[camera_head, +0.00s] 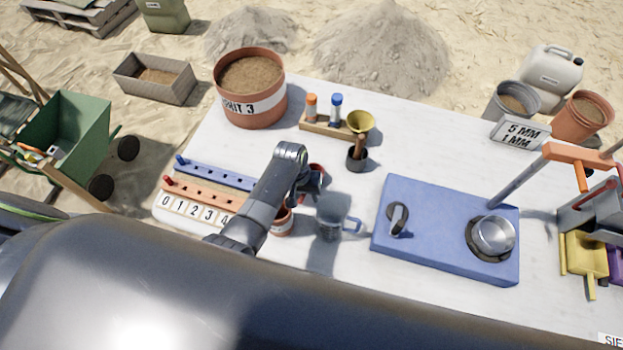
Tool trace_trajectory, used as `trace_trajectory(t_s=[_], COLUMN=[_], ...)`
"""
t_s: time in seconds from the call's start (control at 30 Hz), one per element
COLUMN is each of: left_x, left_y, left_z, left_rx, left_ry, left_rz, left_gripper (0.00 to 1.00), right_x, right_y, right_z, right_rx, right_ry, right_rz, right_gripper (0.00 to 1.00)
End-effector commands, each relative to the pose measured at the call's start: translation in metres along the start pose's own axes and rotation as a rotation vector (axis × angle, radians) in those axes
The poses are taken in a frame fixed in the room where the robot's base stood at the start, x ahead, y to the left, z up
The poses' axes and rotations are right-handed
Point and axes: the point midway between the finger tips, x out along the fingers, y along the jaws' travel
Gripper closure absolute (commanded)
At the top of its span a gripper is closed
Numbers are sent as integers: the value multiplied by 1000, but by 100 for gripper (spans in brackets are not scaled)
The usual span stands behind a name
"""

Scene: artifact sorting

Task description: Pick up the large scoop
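A brass-coloured round-bowled tool (360,122) with a brown handle stands bowl-up in a small dark holder (357,160); it may be a scoop. I cannot tell which is the large scoop. My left gripper (313,185) is over the table, left of and nearer than the dark holder, apart from the brass tool. Its fingers are mostly hidden by its own wrist, so its opening does not show. My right gripper is out of view.
A clear measuring jug (333,217) and a terracotta pot (283,222) stand close to my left gripper. A blue platform (430,252) holds a metal pan. A large sand-filled pot (250,88) stands behind left. Free white tabletop (420,140) lies at the middle back.

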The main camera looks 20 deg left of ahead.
Motion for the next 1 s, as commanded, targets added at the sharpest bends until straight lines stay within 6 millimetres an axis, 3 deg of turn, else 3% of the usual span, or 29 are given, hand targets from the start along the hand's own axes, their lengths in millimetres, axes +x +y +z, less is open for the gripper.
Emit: trace_trajectory(t_s=[0.27,0.57,1.0], left_x=[2,2,-1], left_y=[0,0,1], left_z=[0,0,0], left_rx=[0,0,0], left_ry=[1,1,2], left_rz=[0,0,1], left_gripper=[61,100,100], right_x=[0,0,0], right_y=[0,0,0], right_z=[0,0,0], right_rx=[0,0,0], right_ry=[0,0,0], right_rz=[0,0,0], right_gripper=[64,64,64])
